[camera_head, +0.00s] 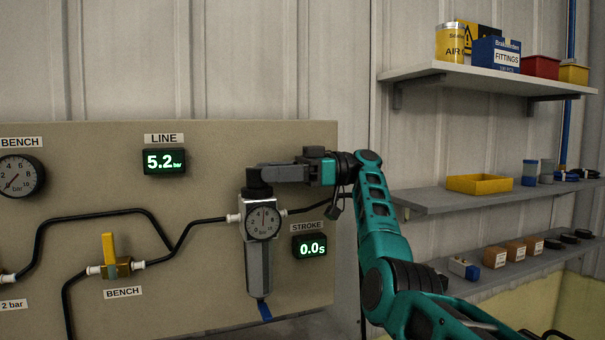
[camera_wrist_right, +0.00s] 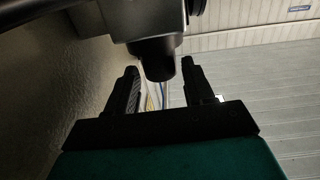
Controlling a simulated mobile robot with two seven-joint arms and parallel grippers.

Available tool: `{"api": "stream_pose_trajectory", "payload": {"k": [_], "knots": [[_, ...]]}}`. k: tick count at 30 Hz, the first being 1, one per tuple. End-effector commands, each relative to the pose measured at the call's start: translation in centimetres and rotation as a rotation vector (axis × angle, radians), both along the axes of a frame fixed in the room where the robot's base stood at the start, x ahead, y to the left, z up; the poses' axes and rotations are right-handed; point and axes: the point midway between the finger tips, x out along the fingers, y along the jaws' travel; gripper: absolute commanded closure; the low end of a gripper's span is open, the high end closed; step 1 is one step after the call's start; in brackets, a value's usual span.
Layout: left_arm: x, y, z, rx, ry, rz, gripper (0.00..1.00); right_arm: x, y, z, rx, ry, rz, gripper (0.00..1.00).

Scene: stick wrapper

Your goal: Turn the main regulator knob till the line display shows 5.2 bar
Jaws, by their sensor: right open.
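The line display (camera_head: 164,161) reads 5.2 bar in green digits. The main regulator (camera_head: 258,255) is a grey upright body with a round gauge (camera_head: 262,222) on its front. Its black knob (camera_head: 257,187) sits on top. My right gripper (camera_head: 264,174) reaches in from the right at knob height, and its fingers partly hide the knob. In the right wrist view, the knob (camera_wrist_right: 158,62) shows between the two finger tips of the open gripper (camera_wrist_right: 160,82). Gaps show beside the knob, and I cannot tell whether either finger touches it. My left gripper is not in view.
The stroke display (camera_head: 309,245) reads 0.0 s, right of the regulator. A yellow-handled valve (camera_head: 112,258) and a bench gauge (camera_head: 18,176) are on the left of the panel (camera_head: 210,140). Black hoses run across it. Shelves (camera_head: 490,80) with boxes and tins stand at the right.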

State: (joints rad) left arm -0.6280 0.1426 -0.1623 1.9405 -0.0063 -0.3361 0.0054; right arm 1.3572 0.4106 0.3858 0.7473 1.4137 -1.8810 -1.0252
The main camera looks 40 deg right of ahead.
Motion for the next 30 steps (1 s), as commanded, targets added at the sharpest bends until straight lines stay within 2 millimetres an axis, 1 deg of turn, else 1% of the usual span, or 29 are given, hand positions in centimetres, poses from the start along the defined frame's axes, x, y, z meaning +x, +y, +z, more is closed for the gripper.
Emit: {"api": "stream_pose_trajectory", "payload": {"k": [1,3,7,12,18,30], "knots": [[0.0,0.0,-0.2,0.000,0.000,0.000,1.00,-0.4,-1.4,0.0,0.002,0.002,-0.003,0.48],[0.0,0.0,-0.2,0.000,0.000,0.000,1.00,-0.9,-3.1,0.1,0.002,0.000,-0.003,0.48],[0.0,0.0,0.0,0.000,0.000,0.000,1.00,-1.6,-5.2,0.1,0.002,0.000,-0.001,0.48],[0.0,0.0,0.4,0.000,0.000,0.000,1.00,-2.0,-6.6,0.2,0.001,0.000,-0.001,0.48],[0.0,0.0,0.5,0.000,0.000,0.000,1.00,-2.2,-7.3,0.0,0.000,0.000,0.001,0.48],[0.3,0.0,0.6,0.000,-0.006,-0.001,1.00,-2.2,-7.3,0.0,0.000,-0.001,0.001,0.48]]}}
